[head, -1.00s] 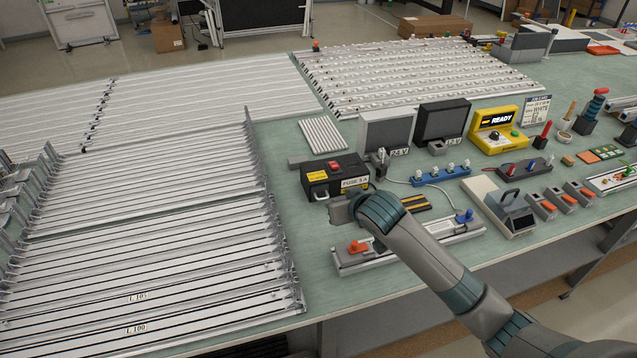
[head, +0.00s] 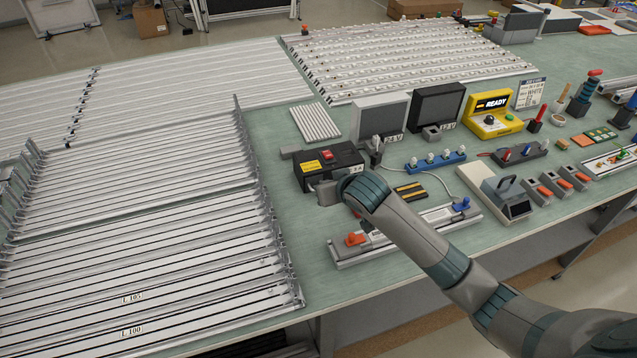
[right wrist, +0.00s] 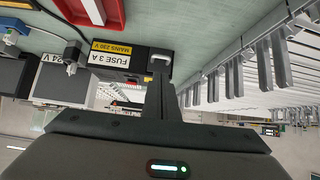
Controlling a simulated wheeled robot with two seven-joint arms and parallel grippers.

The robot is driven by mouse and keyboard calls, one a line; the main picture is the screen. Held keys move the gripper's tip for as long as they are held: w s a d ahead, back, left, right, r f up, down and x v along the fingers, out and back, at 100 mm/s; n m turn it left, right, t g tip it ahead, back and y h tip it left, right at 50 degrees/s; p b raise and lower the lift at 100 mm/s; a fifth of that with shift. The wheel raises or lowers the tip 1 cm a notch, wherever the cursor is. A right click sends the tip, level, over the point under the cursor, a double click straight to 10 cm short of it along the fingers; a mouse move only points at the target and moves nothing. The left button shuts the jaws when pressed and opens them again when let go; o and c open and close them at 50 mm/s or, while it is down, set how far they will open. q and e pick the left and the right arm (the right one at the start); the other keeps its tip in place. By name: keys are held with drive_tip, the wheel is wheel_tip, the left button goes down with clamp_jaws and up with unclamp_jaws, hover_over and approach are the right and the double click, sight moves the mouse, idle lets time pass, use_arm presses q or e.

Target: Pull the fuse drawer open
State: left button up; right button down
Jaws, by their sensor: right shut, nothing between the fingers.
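The fuse box (head: 340,157) is a black box with a red switch and yellow label on the bench, left of my right forearm. The right wrist view shows it upside down, with its "FUSE 3 A" label (right wrist: 101,69) and a pale handle (right wrist: 161,56) on its front. No open gap shows at the drawer. My right gripper (head: 326,194) is at the front of the box in the head view. In the wrist view its shut, empty fingers (right wrist: 160,76) end right at the handle; I cannot tell whether they touch it. My wrist hides part of the box front. My left gripper is not in view.
A rail with an orange knob (head: 355,239) lies below my right wrist. Silver slats (head: 130,250) fill the left side of the bench. The blue socket strip (head: 435,161), 24 V unit (head: 380,117) and yellow READY unit (head: 491,117) stand to the right and behind.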

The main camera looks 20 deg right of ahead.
sight(314, 183)
drive_tip(key=p+x, duration=0.2)
drive_tip(key=x, duration=0.6)
drive_tip(key=shift+w+f, duration=0.15)
drive_tip(key=shift+f, duration=0.1)
drive_tip(key=shift+w, duration=0.1)
